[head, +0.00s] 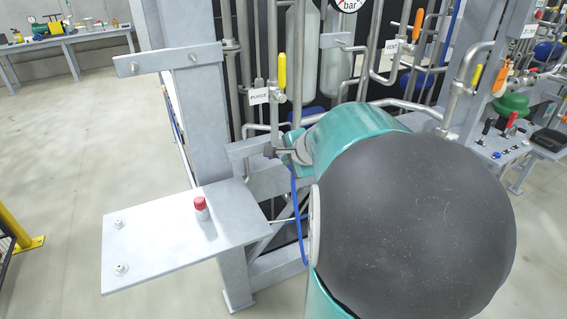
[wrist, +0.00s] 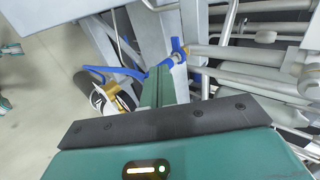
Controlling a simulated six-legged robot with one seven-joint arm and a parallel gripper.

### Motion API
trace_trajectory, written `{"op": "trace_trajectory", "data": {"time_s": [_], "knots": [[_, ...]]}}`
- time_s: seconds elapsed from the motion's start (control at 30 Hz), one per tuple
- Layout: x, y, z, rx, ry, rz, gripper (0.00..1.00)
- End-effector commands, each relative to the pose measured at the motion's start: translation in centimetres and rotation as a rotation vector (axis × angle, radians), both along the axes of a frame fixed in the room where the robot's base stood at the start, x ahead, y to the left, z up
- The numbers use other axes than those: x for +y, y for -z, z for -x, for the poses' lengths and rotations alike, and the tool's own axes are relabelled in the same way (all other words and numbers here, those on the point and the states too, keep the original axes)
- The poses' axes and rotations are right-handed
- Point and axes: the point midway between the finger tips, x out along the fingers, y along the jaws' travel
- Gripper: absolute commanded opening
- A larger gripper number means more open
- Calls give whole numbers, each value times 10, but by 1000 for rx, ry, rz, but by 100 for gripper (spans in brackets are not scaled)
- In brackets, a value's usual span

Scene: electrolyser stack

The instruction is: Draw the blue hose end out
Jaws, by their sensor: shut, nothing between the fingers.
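The blue hose (head: 298,215) hangs down beside my teal arm in the head view. In the wrist view a blue hose (wrist: 115,71) runs left from near the finger tips, and a blue end piece (wrist: 178,47) sits at a grey pipe fitting. Whether the two are joined is hard to tell. My gripper (wrist: 163,72) is shut and empty, its fingers close to the blue end piece; contact cannot be told. In the head view my gripper (head: 283,152) is small and partly hidden by my arm, at the frame's grey bracket.
A grey shelf plate (head: 150,245) with a red-capped part (head: 201,206) juts out left. A grey upright post (head: 203,115) stands behind it. Pipes with a yellow-handled valve (head: 282,72) are close above. A round part with brass (wrist: 112,98) lies left of the fingers. Open floor is at left.

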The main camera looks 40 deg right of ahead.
Motion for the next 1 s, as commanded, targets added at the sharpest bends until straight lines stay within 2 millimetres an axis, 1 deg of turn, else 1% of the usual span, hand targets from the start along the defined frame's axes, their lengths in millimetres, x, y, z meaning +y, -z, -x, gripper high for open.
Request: {"op": "trace_trajectory", "data": {"time_s": [0.03, 0.13, 0.3, 1.0], "knots": [[2, -7, 6, -2, 0, 2, 0], [5, -16, 17, -2, 0, 1, 0], [8, -25, 27, 0, -1, -1, 0], [9, -25, 30, 1, 0, -2, 0]]}}
